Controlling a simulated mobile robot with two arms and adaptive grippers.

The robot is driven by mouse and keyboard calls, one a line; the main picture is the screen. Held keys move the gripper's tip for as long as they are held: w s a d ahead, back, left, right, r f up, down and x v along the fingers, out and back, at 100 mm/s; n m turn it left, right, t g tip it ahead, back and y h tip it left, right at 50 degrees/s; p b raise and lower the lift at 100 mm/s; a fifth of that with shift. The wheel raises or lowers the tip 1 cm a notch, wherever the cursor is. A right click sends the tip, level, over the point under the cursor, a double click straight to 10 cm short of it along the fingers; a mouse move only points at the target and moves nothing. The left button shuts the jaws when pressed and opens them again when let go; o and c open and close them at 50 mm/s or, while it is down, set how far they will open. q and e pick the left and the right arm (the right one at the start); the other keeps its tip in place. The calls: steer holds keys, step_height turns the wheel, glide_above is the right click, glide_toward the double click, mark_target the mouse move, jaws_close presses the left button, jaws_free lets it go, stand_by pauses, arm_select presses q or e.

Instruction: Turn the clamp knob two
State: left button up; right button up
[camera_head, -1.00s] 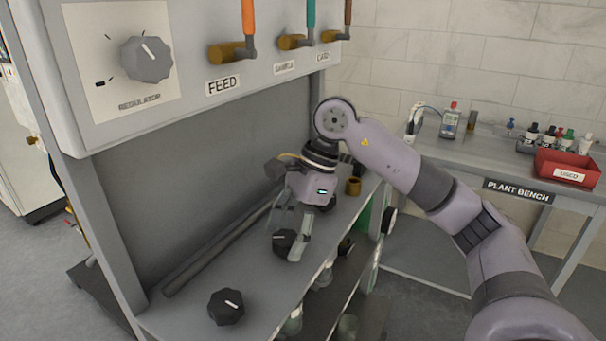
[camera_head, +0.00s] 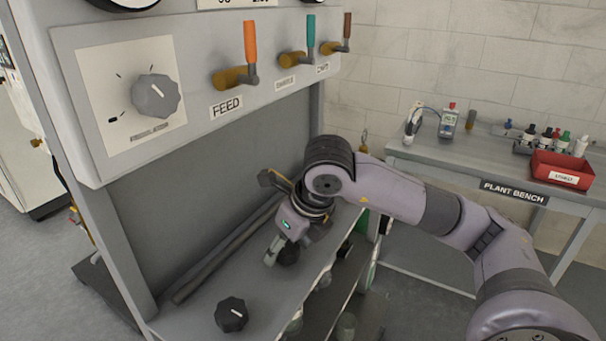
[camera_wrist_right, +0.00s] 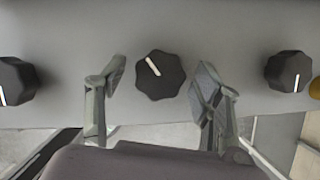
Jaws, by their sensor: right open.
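Black lobed clamp knobs sit in a row on the grey shelf edge. In the right wrist view, the middle knob (camera_wrist_right: 160,75) has its white mark pointing up and left. My right gripper (camera_wrist_right: 160,82) is open, with one finger on each side of this knob and a visible gap on both sides. In the head view, my right gripper (camera_head: 272,250) is low over the shelf beside a partly hidden knob (camera_head: 289,255). The nearest knob (camera_head: 231,314) stands clear. My left gripper is not in view.
In the wrist view, other knobs flank the middle one at left (camera_wrist_right: 17,82) and right (camera_wrist_right: 289,72). A panel with a regulator dial (camera_head: 155,96) and valve levers (camera_head: 250,40) overhangs the shelf. A long dark bar (camera_head: 225,252) lies along the shelf's back.

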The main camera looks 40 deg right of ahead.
steer(key=m+p, duration=0.1)
steer(key=p, duration=0.1)
steer(key=m+h+p, duration=0.1)
steer(key=m+p, duration=0.1)
steer(key=shift+a+r+m, duration=0.2)
steer(key=shift+r+m, duration=0.1)
steer(key=shift+r, duration=0.1)
steer(key=shift+m+h, duration=0.3)
steer(key=shift+h, duration=0.1)
steer(key=p+v, duration=0.1)
steer(key=v, duration=1.5)
steer(key=shift+r+p, duration=0.3)
steer(key=shift+s+f, duration=0.1)
steer(key=shift+s, duration=0.05)
